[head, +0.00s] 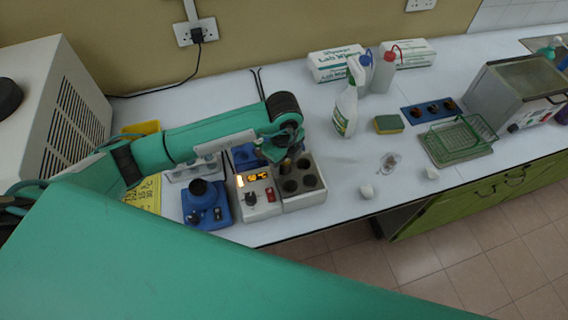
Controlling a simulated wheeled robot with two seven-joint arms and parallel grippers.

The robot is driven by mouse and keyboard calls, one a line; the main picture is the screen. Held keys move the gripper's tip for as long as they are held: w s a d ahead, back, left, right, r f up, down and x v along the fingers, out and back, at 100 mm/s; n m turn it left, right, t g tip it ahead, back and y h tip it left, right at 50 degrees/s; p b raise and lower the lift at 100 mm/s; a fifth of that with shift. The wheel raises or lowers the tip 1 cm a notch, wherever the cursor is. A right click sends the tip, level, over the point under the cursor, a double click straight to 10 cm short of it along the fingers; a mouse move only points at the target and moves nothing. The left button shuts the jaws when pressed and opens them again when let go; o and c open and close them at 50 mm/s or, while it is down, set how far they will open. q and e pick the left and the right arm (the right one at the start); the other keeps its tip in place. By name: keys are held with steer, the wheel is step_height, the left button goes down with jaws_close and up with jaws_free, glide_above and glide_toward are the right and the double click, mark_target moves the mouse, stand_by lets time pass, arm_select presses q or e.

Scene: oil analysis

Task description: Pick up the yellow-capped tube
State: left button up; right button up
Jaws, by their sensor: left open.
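My left gripper (284,160) is over the back of a white heating block (317,195) with several dark round wells, pointing down. The gripper is open, but its fingertips are small and partly hidden by the wrist. A small dark brownish shape (285,166) shows just below the gripper at a back well; I cannot tell if it is a tube or part of a finger. I cannot clearly make out a yellow cap. My right gripper is not in view.
A blue mixer (207,212) stands left of the block, with a white rack (180,173) behind it. A spray bottle (345,112), a sponge (388,124) and a green wire basket (457,141) stand to the right. The counter's front edge is close to the block.

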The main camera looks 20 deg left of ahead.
arm_select(q)
steer(key=shift+f, duration=0.15)
steer(key=c, duration=1.1)
